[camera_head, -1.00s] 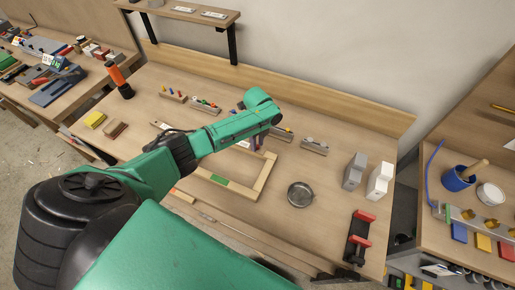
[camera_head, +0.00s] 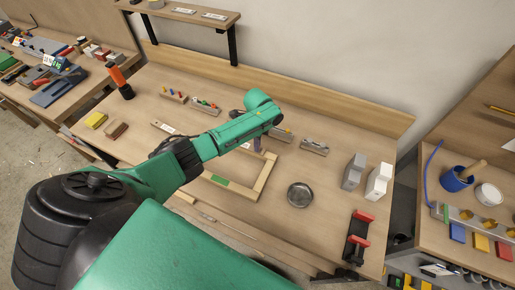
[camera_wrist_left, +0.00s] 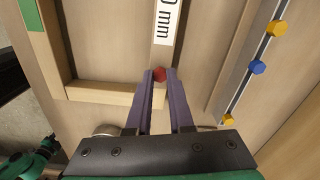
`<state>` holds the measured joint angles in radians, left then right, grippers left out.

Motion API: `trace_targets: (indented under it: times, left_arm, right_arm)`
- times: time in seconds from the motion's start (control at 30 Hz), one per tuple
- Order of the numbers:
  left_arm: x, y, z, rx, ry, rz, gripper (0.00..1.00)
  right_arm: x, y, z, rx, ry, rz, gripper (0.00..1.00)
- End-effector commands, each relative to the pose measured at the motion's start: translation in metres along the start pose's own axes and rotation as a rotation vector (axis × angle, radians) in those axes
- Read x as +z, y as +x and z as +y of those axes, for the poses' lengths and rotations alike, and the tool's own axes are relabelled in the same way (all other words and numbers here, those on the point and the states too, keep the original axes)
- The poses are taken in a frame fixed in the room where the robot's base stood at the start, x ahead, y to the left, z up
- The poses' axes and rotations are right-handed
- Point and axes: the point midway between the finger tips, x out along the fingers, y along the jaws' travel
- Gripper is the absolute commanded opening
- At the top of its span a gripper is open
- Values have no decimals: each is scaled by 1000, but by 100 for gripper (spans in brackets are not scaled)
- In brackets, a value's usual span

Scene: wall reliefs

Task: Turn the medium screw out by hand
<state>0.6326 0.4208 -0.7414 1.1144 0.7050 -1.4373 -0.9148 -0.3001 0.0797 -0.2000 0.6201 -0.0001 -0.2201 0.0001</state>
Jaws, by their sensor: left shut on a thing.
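In the left wrist view, a red hex-headed screw (camera_wrist_left: 159,74) sits at the end of a wooden strip with a white label (camera_wrist_left: 166,22) whose visible part reads "0 mm". The purple fingers of my left gripper (camera_wrist_left: 159,78) are on both sides of the red head and shut on it. The screw's shaft is hidden. In the head view my left gripper (camera_head: 257,145) points down over the workbench by the pale wooden frame (camera_head: 262,180), mostly hidden by my own arm. My right gripper is in neither view.
A rail with yellow and blue screw heads (camera_wrist_left: 257,67) runs close by at the right of the wrist view. A round metal dish (camera_head: 300,194), grey and white blocks (camera_head: 379,181) and a red-and-black holder (camera_head: 358,238) stand to the right on the bench.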

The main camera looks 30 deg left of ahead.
Motion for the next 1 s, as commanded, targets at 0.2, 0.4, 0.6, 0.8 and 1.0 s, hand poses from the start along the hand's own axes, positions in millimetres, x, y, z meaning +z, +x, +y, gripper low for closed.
trace_targets:
  times: [0.2,0.4,0.6,0.8,1.0]
  left_arm:
    - [0,0,0,0,-362,0,0]
    - [0,0,0,-1,-371,-1,0]
    - [-1,0,1,4,-651,1,0]
    - [0,0,0,1,-824,-1,0]
    - [0,0,0,2,-862,0,0]
  right_arm:
    - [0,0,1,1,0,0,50]
    - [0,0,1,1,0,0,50]
    - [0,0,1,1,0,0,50]
    - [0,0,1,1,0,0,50]
    - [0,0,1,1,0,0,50]
